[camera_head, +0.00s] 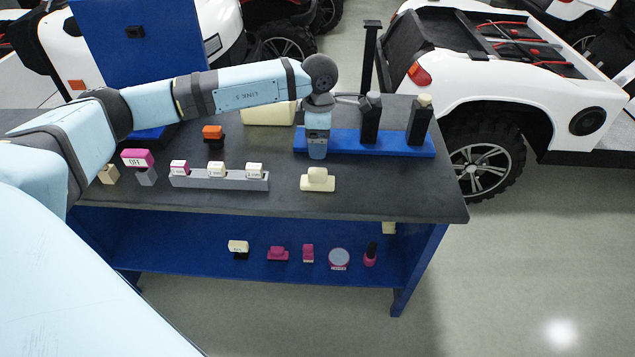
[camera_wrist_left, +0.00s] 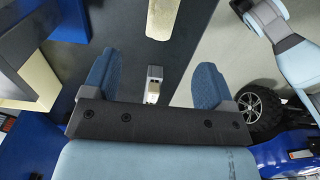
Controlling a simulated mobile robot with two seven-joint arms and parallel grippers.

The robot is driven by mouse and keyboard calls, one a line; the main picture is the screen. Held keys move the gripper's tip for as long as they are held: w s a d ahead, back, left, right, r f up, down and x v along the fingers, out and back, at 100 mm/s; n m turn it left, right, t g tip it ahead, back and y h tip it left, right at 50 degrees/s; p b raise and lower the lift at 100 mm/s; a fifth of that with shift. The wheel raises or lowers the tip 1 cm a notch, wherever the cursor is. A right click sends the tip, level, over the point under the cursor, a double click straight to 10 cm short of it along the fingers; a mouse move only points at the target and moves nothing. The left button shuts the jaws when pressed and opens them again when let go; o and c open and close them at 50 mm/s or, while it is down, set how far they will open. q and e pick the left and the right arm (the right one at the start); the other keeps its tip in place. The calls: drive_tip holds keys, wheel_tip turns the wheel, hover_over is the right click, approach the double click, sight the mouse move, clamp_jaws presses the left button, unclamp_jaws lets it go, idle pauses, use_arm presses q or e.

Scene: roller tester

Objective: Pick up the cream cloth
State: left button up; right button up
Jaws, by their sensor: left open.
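A small cream piece (camera_head: 317,181) with a raised middle lies on the dark tabletop, right of the centre. It is the likeliest cream cloth, though its shape looks stiff. My left gripper (camera_head: 317,152) points down behind it, over the blue strip, and is apart from it. In the left wrist view my left gripper (camera_wrist_left: 153,88) is open, with its two blue fingers apart. A small white-grey item shows between the fingers, and a cream strip (camera_wrist_left: 161,18) lies beyond them; I cannot tell if either is the cloth. My right gripper is not in view.
A blue base (camera_head: 400,145) with black posts stands right of my left gripper. A cream box (camera_head: 268,115) is behind my arm. A grey rack (camera_head: 220,182) with small blocks is at the left. Several small items lie on the blue lower shelf (camera_head: 180,235).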

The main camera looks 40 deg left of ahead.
sight(318, 170)
use_arm(q)
wheel_tip(318, 170, down, 6)
drive_tip(key=shift+d+f, duration=0.1)
drive_tip(key=shift+s+f, duration=0.2)
drive_tip(key=shift+f, duration=2.7)
drive_tip(key=c, duration=1)
drive_tip(key=shift+r, duration=0.1)
wheel_tip(318, 170, up, 20)
drive_tip(key=shift+f, duration=0.1)
